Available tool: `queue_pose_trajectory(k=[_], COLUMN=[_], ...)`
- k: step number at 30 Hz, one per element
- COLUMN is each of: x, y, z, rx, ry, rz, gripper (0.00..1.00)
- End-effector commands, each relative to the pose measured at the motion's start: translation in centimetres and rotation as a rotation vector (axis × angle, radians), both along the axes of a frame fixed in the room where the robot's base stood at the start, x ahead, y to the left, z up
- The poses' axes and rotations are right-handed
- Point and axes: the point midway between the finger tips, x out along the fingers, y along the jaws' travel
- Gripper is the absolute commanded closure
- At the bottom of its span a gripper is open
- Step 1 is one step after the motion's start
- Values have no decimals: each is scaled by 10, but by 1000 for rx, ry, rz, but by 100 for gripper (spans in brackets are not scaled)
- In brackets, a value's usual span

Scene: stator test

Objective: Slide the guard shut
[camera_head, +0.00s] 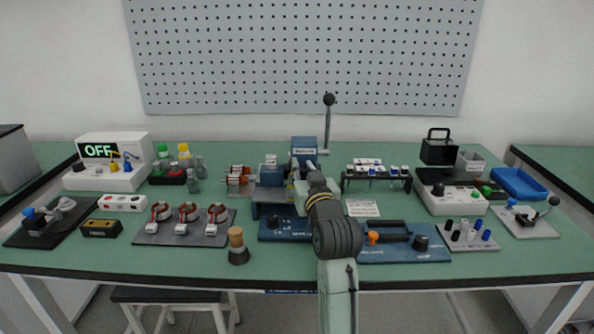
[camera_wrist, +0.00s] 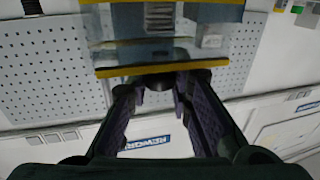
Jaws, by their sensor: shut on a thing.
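The guard (camera_wrist: 110,71) shows in the wrist view as a clear panel with yellow strips along its near and far edges. A dark rounded knob (camera_wrist: 160,81) sits at the middle of its near edge. My gripper (camera_wrist: 161,88) has its two fingers on either side of this knob and is shut on it. Through the panel I see grey and metal parts of the fixture. In the head view, my arm reaches to the blue test station (camera_head: 304,146) at mid-table. There my wrist hides most of the guard and the fingertips, so I cannot tell how far the guard is open.
A tall lever with a black ball (camera_head: 329,100) rises behind the station. A rack of small parts (camera_head: 376,176) stands to its right, red coils (camera_head: 238,177) to its left. Blue panels (camera_head: 405,245) lie in front. A wooden-topped peg (camera_head: 237,240) stands near the front edge.

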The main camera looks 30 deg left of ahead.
Motion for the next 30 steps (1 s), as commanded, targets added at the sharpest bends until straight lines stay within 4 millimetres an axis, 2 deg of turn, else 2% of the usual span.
queue_pose_trajectory(k=[2, 3, 12, 23, 30], x=[3, 3, 2, -1, -28], y=[-4, -4, -3, -5, -32], z=[1, 1, 0, 0, 0], rx=[0, 0, 1, 0, 1], ry=[-1, -1, -1, 0, -1], rz=[-11, -11, -9, -6, -9], gripper=[100, 79, 59, 59, 59])
